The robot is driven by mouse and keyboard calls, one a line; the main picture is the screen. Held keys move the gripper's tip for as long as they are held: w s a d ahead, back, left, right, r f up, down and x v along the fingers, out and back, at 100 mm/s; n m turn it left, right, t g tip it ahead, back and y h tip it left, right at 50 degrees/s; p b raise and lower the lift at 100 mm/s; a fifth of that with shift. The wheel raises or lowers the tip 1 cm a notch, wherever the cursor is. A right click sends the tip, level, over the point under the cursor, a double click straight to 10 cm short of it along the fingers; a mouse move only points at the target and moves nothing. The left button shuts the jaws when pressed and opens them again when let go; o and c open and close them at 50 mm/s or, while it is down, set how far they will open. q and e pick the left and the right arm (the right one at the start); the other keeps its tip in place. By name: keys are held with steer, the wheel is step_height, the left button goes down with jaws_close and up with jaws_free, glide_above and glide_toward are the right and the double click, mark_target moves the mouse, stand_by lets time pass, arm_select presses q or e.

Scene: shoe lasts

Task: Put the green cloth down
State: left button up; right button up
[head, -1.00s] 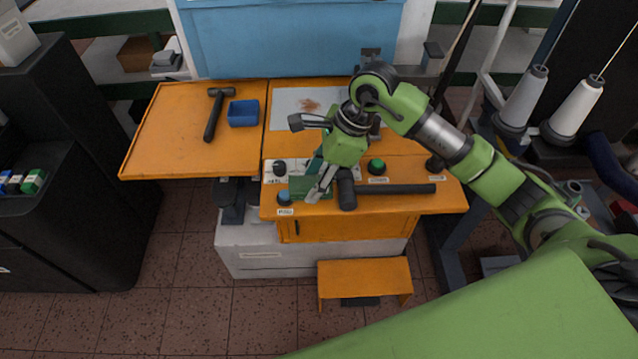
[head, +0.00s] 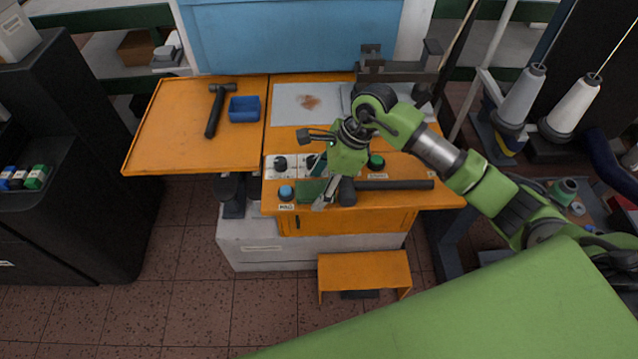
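The green cloth (head: 311,190) is a small dark green piece at the front edge of the orange workbench (head: 420,200), just right of a blue knob. My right gripper (head: 323,203) points down at the cloth's right side and appears shut on it. The fingers are partly hidden by the cloth and the gripper body. I cannot tell whether the cloth touches the bench top. My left gripper is not in view.
A blue knob (head: 286,192), a black knob (head: 280,163) and a green knob (head: 376,161) stand near the cloth. A dark bar (head: 400,185) lies to the right.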

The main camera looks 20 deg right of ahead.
steer(key=shift+r, duration=0.25)
steer(key=shift+d+r, duration=0.2)
steer(key=shift+r, duration=0.1)
steer(key=b+v, duration=0.2)
steer(key=v, duration=0.9)
steer(key=shift+s, duration=0.1)
